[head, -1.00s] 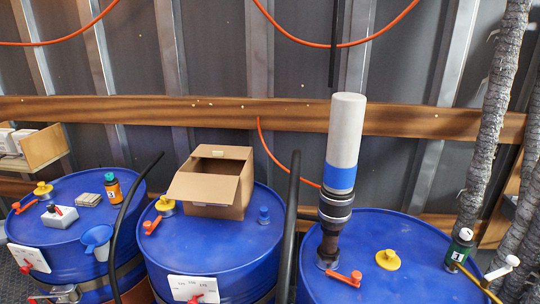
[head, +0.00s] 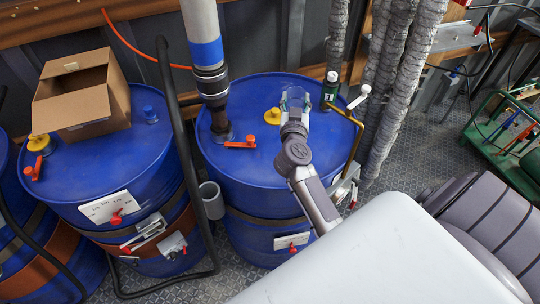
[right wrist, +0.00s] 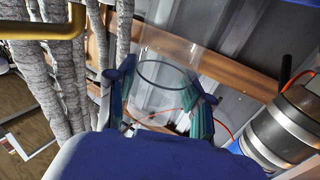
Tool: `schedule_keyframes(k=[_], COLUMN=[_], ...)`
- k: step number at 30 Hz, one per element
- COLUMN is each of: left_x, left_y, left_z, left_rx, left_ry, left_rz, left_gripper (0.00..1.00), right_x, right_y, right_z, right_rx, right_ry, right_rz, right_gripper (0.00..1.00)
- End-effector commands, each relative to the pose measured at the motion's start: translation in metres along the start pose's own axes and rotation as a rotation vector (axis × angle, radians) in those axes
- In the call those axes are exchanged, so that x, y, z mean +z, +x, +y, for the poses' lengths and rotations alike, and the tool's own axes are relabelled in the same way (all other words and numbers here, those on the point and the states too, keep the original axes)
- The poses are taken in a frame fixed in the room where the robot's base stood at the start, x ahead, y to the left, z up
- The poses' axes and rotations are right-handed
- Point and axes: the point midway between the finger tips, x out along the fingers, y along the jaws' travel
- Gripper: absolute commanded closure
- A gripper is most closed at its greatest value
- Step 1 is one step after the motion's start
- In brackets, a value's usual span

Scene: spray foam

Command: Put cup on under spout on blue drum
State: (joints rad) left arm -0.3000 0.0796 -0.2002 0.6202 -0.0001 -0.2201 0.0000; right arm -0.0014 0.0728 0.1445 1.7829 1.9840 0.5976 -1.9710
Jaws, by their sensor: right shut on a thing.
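A clear, see-through cup (head: 298,83) is held in my right gripper (head: 294,100), above the right-hand blue drum (head: 240,155). In the right wrist view the cup (right wrist: 160,98) sits between the two green-padded fingers. A brass spout (head: 348,118) bends out over the drum's right edge, with a white lever (head: 362,94) near it. The cup is to the left of the spout, apart from it. In the right wrist view the spout (right wrist: 42,30) crosses the upper left corner. My left gripper is not in view.
A green bottle (head: 330,90) stands beside the spout. A yellow cap (head: 272,116), a red-handled valve (head: 240,142) and a tall grey-and-blue pipe (head: 204,45) are on the drum top. Another blue drum (head: 95,170) bears an open cardboard box (head: 82,95). Wrapped pipes (head: 395,90) rise behind.

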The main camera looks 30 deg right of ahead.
Motion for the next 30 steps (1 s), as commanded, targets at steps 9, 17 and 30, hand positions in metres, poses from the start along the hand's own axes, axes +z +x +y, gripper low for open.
schedule_keyframes(k=[9,17,30], left_x=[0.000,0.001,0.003], left_y=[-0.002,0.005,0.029], left_z=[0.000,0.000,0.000], left_rx=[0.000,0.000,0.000], left_ry=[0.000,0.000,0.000], left_rz=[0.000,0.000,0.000], left_gripper=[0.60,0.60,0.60], right_x=[0.001,0.014,0.067], right_y=[0.011,-0.002,-0.076], right_z=[0.004,-0.005,-0.056], right_rx=[0.033,0.030,0.030], right_ry=[-0.002,-0.001,-0.004], right_rz=[0.002,-0.002,0.000], right_gripper=[0.78,0.78,0.78])
